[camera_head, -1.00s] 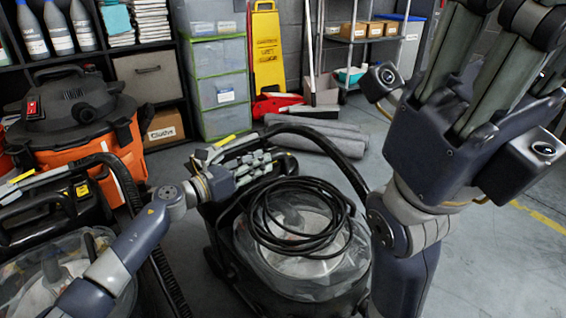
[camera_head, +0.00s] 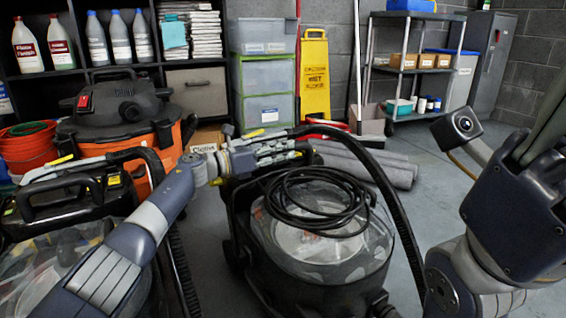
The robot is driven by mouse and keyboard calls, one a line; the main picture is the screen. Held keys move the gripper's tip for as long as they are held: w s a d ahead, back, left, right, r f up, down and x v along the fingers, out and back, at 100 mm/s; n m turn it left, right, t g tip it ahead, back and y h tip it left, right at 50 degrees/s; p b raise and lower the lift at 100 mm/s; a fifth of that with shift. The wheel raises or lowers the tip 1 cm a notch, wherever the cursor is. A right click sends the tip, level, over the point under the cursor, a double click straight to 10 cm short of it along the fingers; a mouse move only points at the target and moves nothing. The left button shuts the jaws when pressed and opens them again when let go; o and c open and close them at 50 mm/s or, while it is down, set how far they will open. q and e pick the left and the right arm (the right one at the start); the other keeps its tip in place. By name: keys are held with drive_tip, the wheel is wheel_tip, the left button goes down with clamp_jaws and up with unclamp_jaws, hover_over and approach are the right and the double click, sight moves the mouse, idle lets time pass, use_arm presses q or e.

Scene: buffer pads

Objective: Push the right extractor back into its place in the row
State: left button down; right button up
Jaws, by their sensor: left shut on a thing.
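The right extractor (camera_head: 335,262) is a black machine with a clear domed tank and a coil of black cable on top. It stands upright on the grey floor in the middle of the view. My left gripper (camera_head: 275,155) is shut on the handle at its back, and the fingers hide part of that handle. The other extractor (camera_head: 68,205), also black with a clear tank, stands to the left and is partly covered by my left arm. My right gripper (camera_head: 535,150) is raised at the right edge, apart from the extractor. Its fingertips are cut off.
An orange and black vacuum (camera_head: 125,125) stands behind the left extractor. Grey rolled mats (camera_head: 370,165) lie behind the right extractor. Floor between mats and shelf is free.

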use_arm(q)
drive_tip(key=shift+w+a+r, duration=0.25)
drive_tip(key=shift+r, duration=0.15)
drive_tip(key=c, duration=1.5)
unclamp_jaws()
drive_tip(key=shift+o, duration=0.4)
drive_tip(key=shift+w+d+f, duration=0.1)
drive_tip(key=shift+f, duration=0.1)
wheel_tip(320, 180, up, 10)
drive_tip(key=shift+r, duration=0.1)
